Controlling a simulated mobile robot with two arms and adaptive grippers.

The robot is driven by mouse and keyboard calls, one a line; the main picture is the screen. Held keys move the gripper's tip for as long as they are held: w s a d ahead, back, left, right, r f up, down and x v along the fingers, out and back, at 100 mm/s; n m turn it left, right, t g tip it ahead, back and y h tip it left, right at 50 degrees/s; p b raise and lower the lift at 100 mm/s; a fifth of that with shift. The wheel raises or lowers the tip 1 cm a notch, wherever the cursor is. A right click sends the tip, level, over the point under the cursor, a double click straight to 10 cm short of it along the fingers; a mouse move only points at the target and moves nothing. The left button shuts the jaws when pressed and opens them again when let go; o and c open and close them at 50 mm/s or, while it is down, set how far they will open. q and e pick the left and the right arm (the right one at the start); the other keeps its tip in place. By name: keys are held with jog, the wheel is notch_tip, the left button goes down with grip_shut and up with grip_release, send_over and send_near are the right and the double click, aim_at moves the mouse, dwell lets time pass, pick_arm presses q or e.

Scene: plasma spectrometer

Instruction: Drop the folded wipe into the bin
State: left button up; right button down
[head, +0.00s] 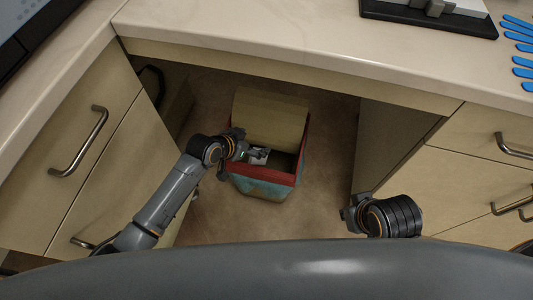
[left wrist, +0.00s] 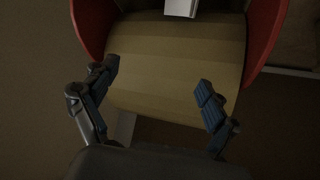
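The bin (head: 262,189) stands on the floor under the desk, with a red rim, a blue-green lower body and a tan panel (head: 270,118) rising at its back. My left gripper (head: 246,150) is over the bin's left side. In the left wrist view its two fingers (left wrist: 157,76) are spread apart with nothing between them, in front of a tan surface between red sides. A white piece, apparently the folded wipe (head: 260,157), shows at the bin's opening beside the gripper; it also appears at the top of the left wrist view (left wrist: 181,7), clear of the fingers. Whether it rests on anything is unclear.
Drawer cabinets (head: 80,150) flank the knee space on the left and the right (head: 480,185). Blue gloves (head: 522,60) lie at upper right. My right gripper (head: 352,212) is at the right, away from the bin.

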pick_arm(q)
jog(key=v, duration=0.7)
jog(key=shift+r, duration=0.2)
jog(key=shift+s+a, duration=0.1)
jog(key=shift+s, duration=0.05)
